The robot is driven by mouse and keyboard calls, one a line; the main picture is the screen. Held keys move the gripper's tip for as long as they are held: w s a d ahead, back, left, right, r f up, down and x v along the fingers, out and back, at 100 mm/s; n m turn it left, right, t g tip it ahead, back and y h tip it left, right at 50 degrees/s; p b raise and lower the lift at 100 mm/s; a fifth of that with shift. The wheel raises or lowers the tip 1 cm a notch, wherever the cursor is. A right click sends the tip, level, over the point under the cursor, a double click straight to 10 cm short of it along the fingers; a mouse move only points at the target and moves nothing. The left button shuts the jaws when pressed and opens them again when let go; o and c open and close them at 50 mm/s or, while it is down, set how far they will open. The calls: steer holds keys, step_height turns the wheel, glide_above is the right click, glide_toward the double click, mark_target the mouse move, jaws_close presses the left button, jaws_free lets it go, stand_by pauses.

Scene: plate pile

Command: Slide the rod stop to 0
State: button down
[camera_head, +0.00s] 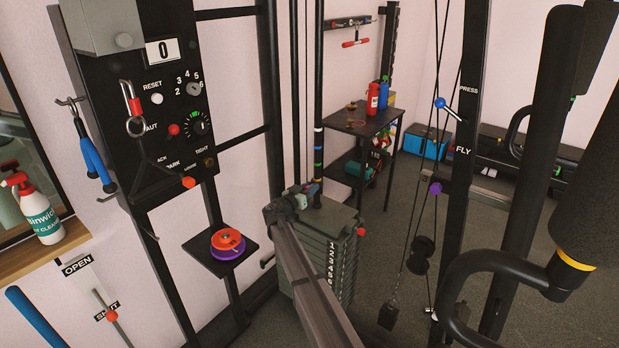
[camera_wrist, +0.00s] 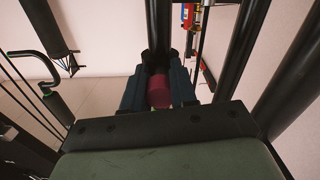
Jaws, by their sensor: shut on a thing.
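The black upright rod (camera_head: 318,150) rises from the top of the weight stack and carries white, blue and green bands. In the wrist view the rod (camera_wrist: 158,25) runs up between my finger ends. My gripper (camera_head: 309,194) is at the lower part of the rod, just above the stack top. In the wrist view my gripper (camera_wrist: 159,68) is shut on a maroon, round piece (camera_wrist: 160,95), which looks like the rod stop. The fingers hide most of the stop in the head view. I cannot make out a 0 mark on the rod.
The numbered grey weight stack (camera_head: 335,250) lies directly below my gripper. A black frame post (camera_head: 272,110) stands left of the rod. A small shelf with orange and purple discs (camera_head: 228,244) is to the left. Cables and a press/fly post (camera_head: 455,150) stand to the right.

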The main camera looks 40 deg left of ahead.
steer(key=shift+f, duration=0.4)
steer(key=c, duration=0.9)
jaws_free()
steer(key=s, duration=1.4)
steer(key=shift+w, duration=0.1)
